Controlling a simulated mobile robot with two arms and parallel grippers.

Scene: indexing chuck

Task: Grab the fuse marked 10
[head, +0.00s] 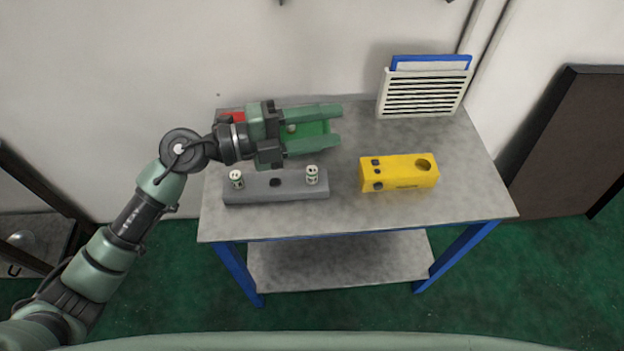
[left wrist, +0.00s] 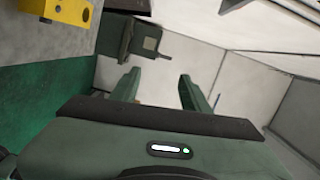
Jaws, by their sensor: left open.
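A grey block (head: 255,193) lies on the table. A pale, dark-marked fuse (head: 237,179) stands upright at its left end and another fuse (head: 312,175) at its right end. A dark empty hole lies between them. Their marks are too small to read. My left gripper (head: 338,126) is open above the table behind the grey block, its fingers pointing right and holding nothing. Its fingers also show in the left wrist view (left wrist: 158,90). A small pale thing (head: 291,128) shows between the fingers over a green surface (head: 310,130); I cannot tell what it is.
A yellow block (head: 398,180) with a large dark hole and smaller dark spots lies right of the grey block. A white slotted rack (head: 420,97) with a blue item stands at the back right. A red thing (head: 232,116) is partly hidden behind my left gripper. The table's front right is clear.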

